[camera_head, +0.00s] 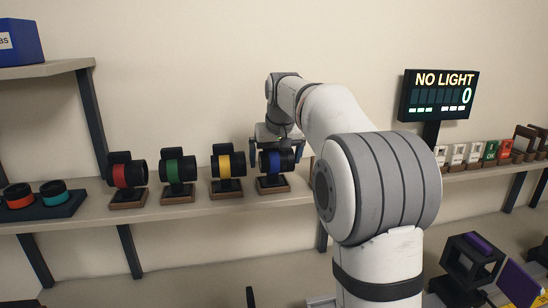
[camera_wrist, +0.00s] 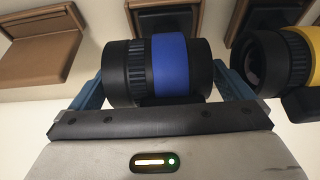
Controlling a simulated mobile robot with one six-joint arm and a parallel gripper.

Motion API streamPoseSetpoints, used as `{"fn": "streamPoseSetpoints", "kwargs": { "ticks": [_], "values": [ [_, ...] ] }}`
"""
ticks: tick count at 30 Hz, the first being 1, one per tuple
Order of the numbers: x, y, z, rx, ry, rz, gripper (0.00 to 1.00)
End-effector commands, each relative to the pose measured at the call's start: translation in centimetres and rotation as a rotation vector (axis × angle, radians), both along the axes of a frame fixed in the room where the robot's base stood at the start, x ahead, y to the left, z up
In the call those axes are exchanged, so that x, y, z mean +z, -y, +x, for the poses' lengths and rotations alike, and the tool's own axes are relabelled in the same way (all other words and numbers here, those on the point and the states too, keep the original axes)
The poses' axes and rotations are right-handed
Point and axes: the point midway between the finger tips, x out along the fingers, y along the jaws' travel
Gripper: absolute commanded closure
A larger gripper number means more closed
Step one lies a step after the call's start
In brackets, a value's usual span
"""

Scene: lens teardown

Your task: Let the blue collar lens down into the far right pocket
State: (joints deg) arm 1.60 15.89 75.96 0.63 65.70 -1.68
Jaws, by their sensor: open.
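The blue collar lens (camera_head: 275,161) is black with a blue band and lies sideways on a small stand with a wooden base (camera_head: 273,184), at the right end of the shelf row. My gripper (camera_head: 281,150) is over it from behind. In the wrist view the blue collar lens (camera_wrist: 171,70) lies between the two blue-grey fingers of my gripper (camera_wrist: 162,85), one at each end of it. The jaws are open, with the fingers close beside the lens. I cannot make out the far right pocket.
Yellow (camera_head: 227,165), green (camera_head: 177,170) and red (camera_head: 129,174) collar lenses stand on similar stands to the left. A dark tray (camera_head: 64,210) holds orange and teal ringed parts at far left. A sign (camera_head: 438,95) reading NO LIGHT stands at right.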

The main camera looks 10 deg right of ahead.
Motion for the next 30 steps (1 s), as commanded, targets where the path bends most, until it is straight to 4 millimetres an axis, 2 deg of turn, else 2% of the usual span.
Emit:
{"fn": "streamPoseSetpoints", "kwargs": {
  "ticks": [5, 13, 19, 23, 26, 30],
  "values": [
    [1.0, 0.0, -0.4, 0.0, 0.002, 0.0, 0.0],
    [5.2, 0.0, -2.1, 0.0, 0.004, 0.0, 0.0],
    [7.0, 0.0, -3.0, 0.0, 0.001, 0.0, 0.0],
    [6.6, -0.1, -4.7, 0.0, -0.006, 0.0, 0.0],
    [5.5, -0.3, -7.4, 0.0, -0.016, 0.0, 0.0],
    [2.8, -0.6, -12.4, 0.0, -0.034, 0.0, 0.0]
  ]
}}
